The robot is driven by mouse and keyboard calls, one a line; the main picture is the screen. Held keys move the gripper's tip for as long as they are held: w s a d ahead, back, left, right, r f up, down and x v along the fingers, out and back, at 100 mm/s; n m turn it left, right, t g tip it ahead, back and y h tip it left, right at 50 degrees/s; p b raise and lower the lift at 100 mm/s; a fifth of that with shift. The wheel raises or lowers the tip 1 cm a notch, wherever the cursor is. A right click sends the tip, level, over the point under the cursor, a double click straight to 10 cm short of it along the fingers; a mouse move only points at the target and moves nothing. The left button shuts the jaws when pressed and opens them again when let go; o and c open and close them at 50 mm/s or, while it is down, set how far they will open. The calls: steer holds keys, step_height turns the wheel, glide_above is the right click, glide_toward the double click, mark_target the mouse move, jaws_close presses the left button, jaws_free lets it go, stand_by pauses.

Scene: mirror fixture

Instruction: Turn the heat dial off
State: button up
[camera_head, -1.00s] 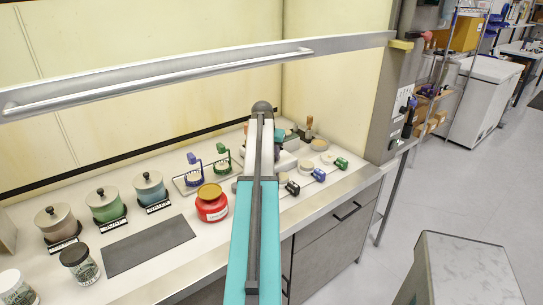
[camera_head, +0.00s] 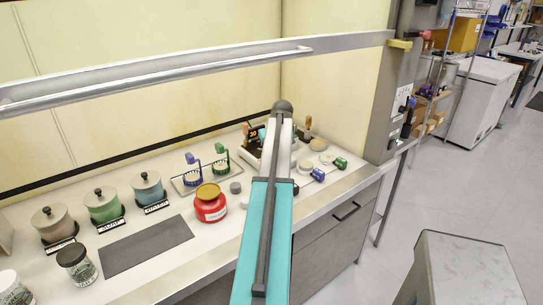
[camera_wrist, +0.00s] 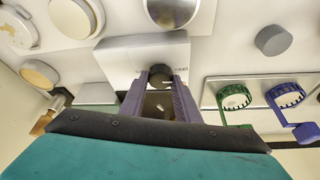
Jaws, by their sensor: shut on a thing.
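The heat dial (camera_wrist: 160,74) is a dark round knob with a pale mark, on the front of a white hot plate (camera_wrist: 118,57). My gripper (camera_wrist: 160,82) has its two purple-grey fingers on either side of the dial and is shut on it. Small lettering shows on the white face beside the dial. The dial and my fingertips are hidden there.
A red jar (camera_head: 210,205), a grey cylinder (camera_head: 235,188) and green and blue stands (camera_head: 221,165) are left of my arm. Small dishes and coloured bottles (camera_head: 318,174) lie to its right. A metal sash bar (camera_head: 180,75) crosses above the counter.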

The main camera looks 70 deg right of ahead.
steer(key=shift+s+n, duration=0.1)
steer(key=shift+n, duration=0.4)
steer(key=o, duration=1)
steer(key=shift+o, duration=0.2)
steer(key=shift+r, duration=0.1)
steer(key=b+v, duration=0.3)
steer(key=v, duration=1)
steer(key=shift+r, duration=0.35)
steer(key=shift+s+d, duration=0.1)
steer(key=shift+s, duration=0.05)
